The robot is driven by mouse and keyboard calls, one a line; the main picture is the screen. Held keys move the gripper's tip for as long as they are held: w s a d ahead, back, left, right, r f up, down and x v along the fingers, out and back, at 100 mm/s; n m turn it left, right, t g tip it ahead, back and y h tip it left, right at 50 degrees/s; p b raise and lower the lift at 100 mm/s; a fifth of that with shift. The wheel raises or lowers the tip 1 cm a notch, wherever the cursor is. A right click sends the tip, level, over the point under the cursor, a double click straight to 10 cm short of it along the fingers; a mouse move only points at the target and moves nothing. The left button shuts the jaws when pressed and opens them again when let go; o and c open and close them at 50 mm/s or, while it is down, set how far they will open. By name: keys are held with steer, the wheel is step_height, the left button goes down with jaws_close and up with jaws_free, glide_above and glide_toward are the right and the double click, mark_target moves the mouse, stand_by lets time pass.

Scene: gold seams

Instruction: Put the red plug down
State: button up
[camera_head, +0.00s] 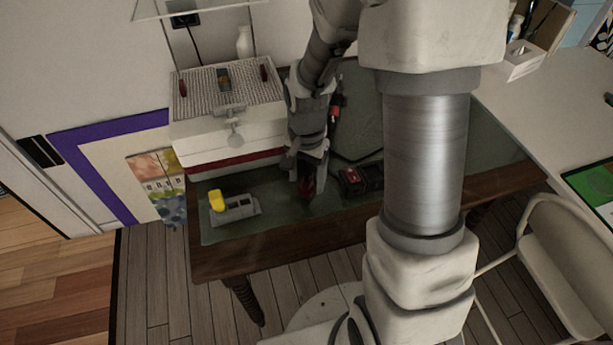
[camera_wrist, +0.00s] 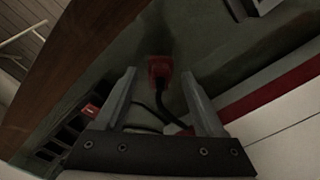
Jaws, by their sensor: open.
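The red plug (camera_wrist: 160,68) shows in the wrist view just beyond and between my fingertips, with a black cable (camera_wrist: 162,105) running back from it between the fingers. It appears to rest on the dark green table top. My gripper (camera_wrist: 158,73) is open, with a finger on either side and a gap to the plug. In the head view my gripper (camera_head: 307,181) points down over the front part of the table, and the plug (camera_head: 307,189) shows as a small dark red patch at its tip, partly hidden by it.
A grey device with a yellow top piece (camera_head: 217,201) lies left of my gripper. A black and red block (camera_head: 350,182) lies close on the right. A white case with a red band (camera_head: 205,148) stands behind on the left. The table's wooden front edge (camera_head: 268,257) is near.

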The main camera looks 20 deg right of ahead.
step_height(320, 180, up, 12)
steer(key=p, duration=0.3)
step_height(320, 180, up, 9)
steer(key=n+t, duration=0.2)
steer(key=n, duration=0.2)
glide_above(307, 180)
steer(key=s, duration=0.5)
steer(key=s+r+n+t, duration=0.3)
steer(key=s+r+n, duration=0.2)
steer(key=s, duration=0.3)
steer(key=shift+s+r+t, duration=0.15)
steer(key=shift+s+t, duration=0.15)
steer(key=shift+s, duration=0.1)
step_height(307, 180, up, 10)
steer(key=p, duration=1)
steer(key=shift+r, duration=0.15)
steer(key=shift+c, duration=0.3)
